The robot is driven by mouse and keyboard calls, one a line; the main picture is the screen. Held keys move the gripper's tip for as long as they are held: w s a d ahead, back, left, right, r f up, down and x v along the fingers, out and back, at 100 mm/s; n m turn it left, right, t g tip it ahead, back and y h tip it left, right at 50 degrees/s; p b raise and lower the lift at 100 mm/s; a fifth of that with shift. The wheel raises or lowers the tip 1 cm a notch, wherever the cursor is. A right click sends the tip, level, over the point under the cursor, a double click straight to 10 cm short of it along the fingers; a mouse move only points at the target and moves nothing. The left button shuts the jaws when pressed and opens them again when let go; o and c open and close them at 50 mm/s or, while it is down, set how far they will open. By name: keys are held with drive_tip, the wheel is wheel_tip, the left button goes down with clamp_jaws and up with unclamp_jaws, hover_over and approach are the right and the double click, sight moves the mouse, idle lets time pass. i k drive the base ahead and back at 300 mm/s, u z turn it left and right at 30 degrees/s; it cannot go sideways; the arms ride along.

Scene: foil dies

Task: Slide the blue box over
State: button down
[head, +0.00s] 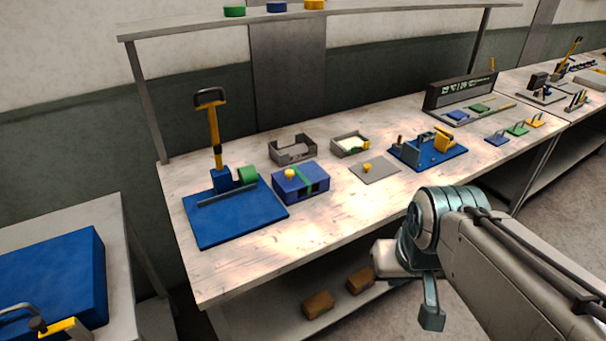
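A blue box (315,188) with a green band across it and a yellow knob on top stands on the worktable, left of the table's middle. Its front side shows dark openings. My gripper (431,305) hangs at the end of my arm, in front of the table's front edge and to the right of the box, well apart from it. One dark finger-like part with a block tip shows. The rest is hidden or unclear, so its opening cannot be told. I see nothing held in it.
A blue-based lever press (240,222) stands left of the box. Two open grey trays (293,150) sit behind it. A grey plate (380,172) with a yellow knob and a blue fixture (452,156) lie to the right. The table front (290,245) is bare.

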sight(289, 199)
drive_tip(key=i, duration=0.95)
drive_tip(key=u, duration=0.45)
